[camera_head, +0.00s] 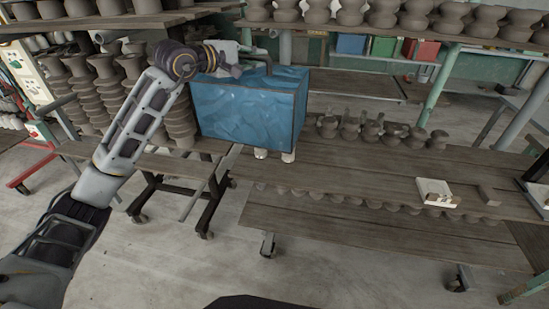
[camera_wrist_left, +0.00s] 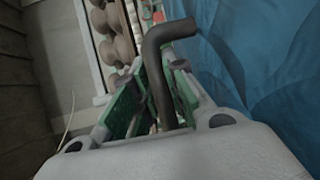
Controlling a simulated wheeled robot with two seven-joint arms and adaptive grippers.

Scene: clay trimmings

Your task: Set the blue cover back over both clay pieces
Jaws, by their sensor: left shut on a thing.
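The blue cover (camera_head: 250,112) is a box with a crinkled blue skin, over the left end of the long wooden table. My left gripper (camera_head: 252,50) is at its top, shut on the cover's dark bent handle (camera_head: 268,62). In the left wrist view, the handle (camera_wrist_left: 156,75) stands between the green-padded fingers (camera_wrist_left: 160,105), and the cover (camera_wrist_left: 265,60) fills the right side. The lower parts of two pale clay pieces (camera_head: 261,153) (camera_head: 288,156) show below the cover's bottom edge; their tops are hidden behind it. My right gripper is not in view.
Stacked clay pots (camera_head: 180,120) stand close left of the cover. A row of small pots (camera_head: 375,130) stands to its right on the wooden table (camera_head: 350,170). A shelf of pots (camera_head: 400,30) runs above and behind. A white tray (camera_head: 436,193) lies at right. The table's front middle is clear.

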